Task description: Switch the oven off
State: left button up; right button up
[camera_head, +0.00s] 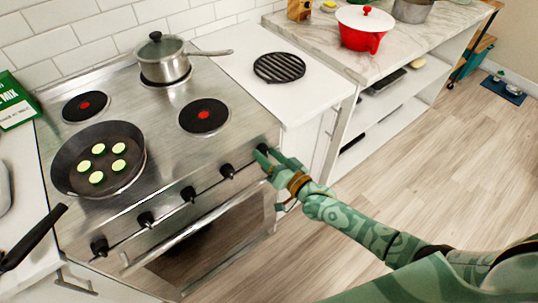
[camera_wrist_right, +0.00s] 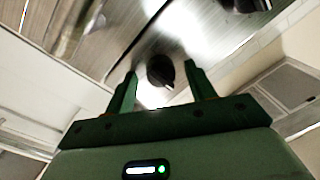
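The steel oven (camera_head: 185,235) is built into the stove, with a long handle across its door. A row of several black knobs runs along its front panel, including one at the left end (camera_head: 99,246) and one near the middle (camera_head: 188,194). My right gripper (camera_head: 266,158) is at the rightmost knob (camera_head: 262,149). In the right wrist view that gripper (camera_wrist_right: 161,70) is open, with a black knob (camera_wrist_right: 160,71) between or just ahead of its fingertips; I cannot tell whether they touch it. The knob's turn position is unclear. My left gripper is not in view.
A frying pan (camera_head: 68,170) with zucchini slices and a lidded saucepan (camera_head: 164,64) stand on the stove. A black trivet (camera_head: 279,67) lies on the right counter, and a red pot (camera_head: 363,28) stands beyond. The floor (camera_head: 430,170) at right is clear.

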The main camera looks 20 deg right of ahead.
jog(key=shift+s+d+r, duration=0.1)
jog(key=shift+s+d, duration=0.1)
jog(key=shift+s, duration=0.15)
jog(key=p+v, duration=0.2)
jog(key=v, duration=1.3)
jog(key=shift+s+p, duration=0.3)
